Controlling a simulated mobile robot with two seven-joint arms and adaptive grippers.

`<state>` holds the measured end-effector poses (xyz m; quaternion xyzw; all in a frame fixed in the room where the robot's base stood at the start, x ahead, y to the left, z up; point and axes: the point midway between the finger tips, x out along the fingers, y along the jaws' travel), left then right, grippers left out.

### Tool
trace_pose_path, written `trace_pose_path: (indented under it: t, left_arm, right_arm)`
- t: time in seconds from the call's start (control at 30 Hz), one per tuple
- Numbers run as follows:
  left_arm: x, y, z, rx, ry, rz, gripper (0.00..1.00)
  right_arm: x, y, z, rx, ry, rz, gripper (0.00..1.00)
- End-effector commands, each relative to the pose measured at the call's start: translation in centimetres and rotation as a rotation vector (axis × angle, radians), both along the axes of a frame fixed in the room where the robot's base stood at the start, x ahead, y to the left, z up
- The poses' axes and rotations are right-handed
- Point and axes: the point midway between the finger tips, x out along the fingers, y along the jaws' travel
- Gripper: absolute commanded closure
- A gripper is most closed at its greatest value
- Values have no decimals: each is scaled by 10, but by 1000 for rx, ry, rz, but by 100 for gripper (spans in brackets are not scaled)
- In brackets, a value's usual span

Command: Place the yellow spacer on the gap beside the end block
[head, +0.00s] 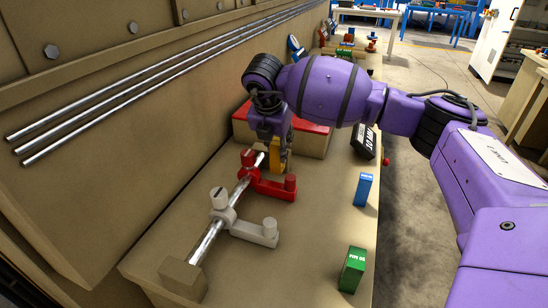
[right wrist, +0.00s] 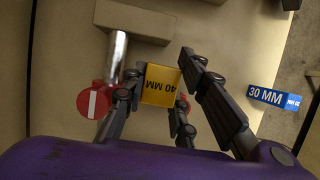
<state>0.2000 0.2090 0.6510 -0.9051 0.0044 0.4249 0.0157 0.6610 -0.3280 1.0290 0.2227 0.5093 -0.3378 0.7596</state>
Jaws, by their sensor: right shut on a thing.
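My right gripper (head: 277,146) is shut on the yellow spacer (head: 286,158), beyond the red clamp (head: 268,181). In the right wrist view, the spacer (right wrist: 161,86) reads "40 MM" upside down and sits between the fingers (right wrist: 160,82), right of the metal rail (right wrist: 117,58). A tan end block (right wrist: 132,20) is at the rail's far end, ahead of the spacer; the gap between it and the red knob (right wrist: 96,102) shows. Another tan end block (head: 183,280) is at the near end. I cannot tell whether the spacer touches anything. My left gripper is not in view.
A white clamp (head: 243,222) is on the rail nearer me. A blue spacer (head: 363,190), a green spacer (head: 352,269) and a black labelled block (head: 363,142) stand along the bench's right side. A red-topped box (head: 308,139) is behind the gripper. The front middle of the bench is clear.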

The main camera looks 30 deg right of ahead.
Motion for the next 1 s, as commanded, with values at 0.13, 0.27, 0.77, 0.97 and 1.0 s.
trace_pose_path:
  t: [0.13, 0.27, 0.77, 0.97, 1.0]
  left_arm:
    - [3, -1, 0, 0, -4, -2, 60]
    - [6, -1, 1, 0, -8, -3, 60]
    - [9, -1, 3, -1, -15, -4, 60]
    - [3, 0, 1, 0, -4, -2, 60]
    - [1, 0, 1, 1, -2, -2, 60]
  right_arm:
    - [16, -1, -16, 2, -3, -1, 100]
    - [20, -2, -21, 0, -5, -1, 100]
    - [25, -2, -56, 0, -6, 0, 100]
    - [25, -2, -61, 0, -4, 0, 100]
    - [24, -2, -62, 0, -3, 0, 70]
